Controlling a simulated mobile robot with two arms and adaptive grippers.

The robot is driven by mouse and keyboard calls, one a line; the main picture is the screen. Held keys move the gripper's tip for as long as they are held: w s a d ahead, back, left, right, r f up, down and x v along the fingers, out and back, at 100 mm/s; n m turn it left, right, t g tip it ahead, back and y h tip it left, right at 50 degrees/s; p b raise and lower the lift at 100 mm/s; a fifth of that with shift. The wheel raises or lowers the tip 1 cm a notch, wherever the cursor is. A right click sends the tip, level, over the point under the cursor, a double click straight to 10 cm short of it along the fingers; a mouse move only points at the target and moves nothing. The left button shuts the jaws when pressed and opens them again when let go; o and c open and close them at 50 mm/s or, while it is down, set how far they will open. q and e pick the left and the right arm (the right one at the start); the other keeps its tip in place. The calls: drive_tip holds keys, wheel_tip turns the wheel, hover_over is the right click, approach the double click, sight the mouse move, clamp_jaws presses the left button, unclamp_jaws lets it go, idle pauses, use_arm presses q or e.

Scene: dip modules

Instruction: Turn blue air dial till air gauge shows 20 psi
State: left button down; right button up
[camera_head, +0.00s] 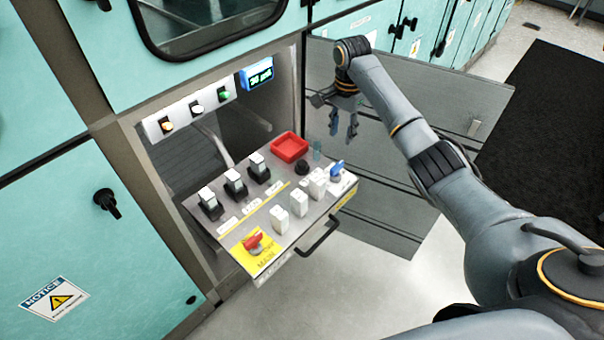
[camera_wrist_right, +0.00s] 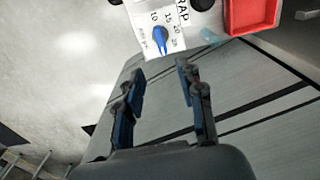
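The blue air dial (camera_head: 337,168) sits at the right end of the pulled-out control panel (camera_head: 300,225). In the right wrist view the blue dial (camera_wrist_right: 162,36) is ringed by a printed number scale; its exact setting is hard to read. A small lit display (camera_head: 257,74) is mounted upper right in the cabinet opening; its text is too small to read surely. My right gripper (camera_head: 352,128) hangs above and beyond the dial, apart from it. In the right wrist view the gripper (camera_wrist_right: 160,76) is open and empty, its fingers pointing towards the dial.
The panel carries a red tray (camera_head: 289,147), a black knob (camera_head: 302,167), several black-and-white switches and a red main switch (camera_head: 253,243). A black handle (camera_head: 318,237) juts from its front. An open cabinet door (camera_head: 440,85) stands behind my right arm.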

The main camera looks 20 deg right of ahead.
sight(337, 165)
wheel_tip(337, 165, down, 13)
drive_tip(key=shift+w+r, duration=0.1)
idle(0.5)
clamp_jaws()
